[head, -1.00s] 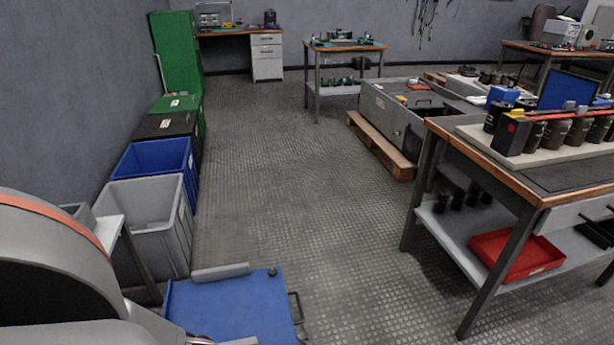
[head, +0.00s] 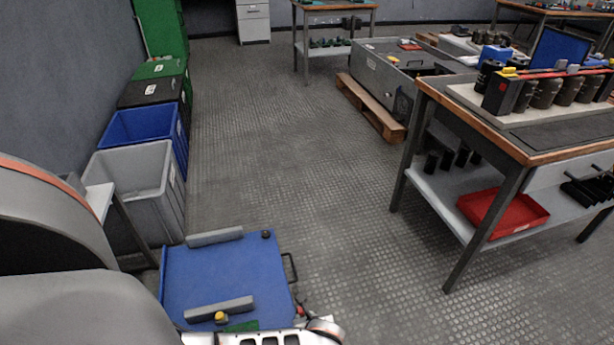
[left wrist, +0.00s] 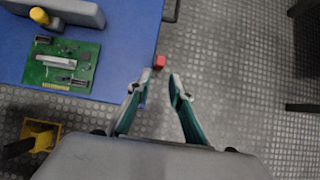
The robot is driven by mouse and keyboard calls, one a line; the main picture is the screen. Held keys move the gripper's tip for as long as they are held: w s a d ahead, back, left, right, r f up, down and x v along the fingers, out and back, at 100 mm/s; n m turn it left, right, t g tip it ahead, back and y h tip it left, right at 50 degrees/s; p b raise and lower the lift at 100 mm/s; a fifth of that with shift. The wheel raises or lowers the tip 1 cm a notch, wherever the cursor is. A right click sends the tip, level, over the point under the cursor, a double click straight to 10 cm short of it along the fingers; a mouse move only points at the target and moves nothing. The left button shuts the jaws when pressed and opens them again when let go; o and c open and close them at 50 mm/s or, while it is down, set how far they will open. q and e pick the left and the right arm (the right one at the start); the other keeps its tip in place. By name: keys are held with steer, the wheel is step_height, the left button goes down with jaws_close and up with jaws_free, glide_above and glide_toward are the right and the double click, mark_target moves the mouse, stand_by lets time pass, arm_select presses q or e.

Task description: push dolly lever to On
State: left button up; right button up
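The blue dolly platform (head: 225,270) is at the lower left of the head view, with grey bars on it. A small red piece (left wrist: 160,62), possibly the lever's end, shows at the platform's edge in the left wrist view. It also shows small in the head view (head: 299,309). Its On or Off position cannot be read. My left gripper (left wrist: 162,82) is open and empty, its fingertips just short of the red piece in the picture. In the head view its fingers are not clear. My right gripper is not in view.
A green circuit board (left wrist: 62,65) and a yellow-capped grey bar (left wrist: 70,12) are on the dolly. A yellow object (left wrist: 40,135) is beside it. Grey (head: 135,170) and blue (head: 145,130) bins line the left wall. A workbench (head: 530,140) stands right; floor between is clear.

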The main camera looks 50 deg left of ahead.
arm_select(q)
steer(key=shift+v, duration=1.1)
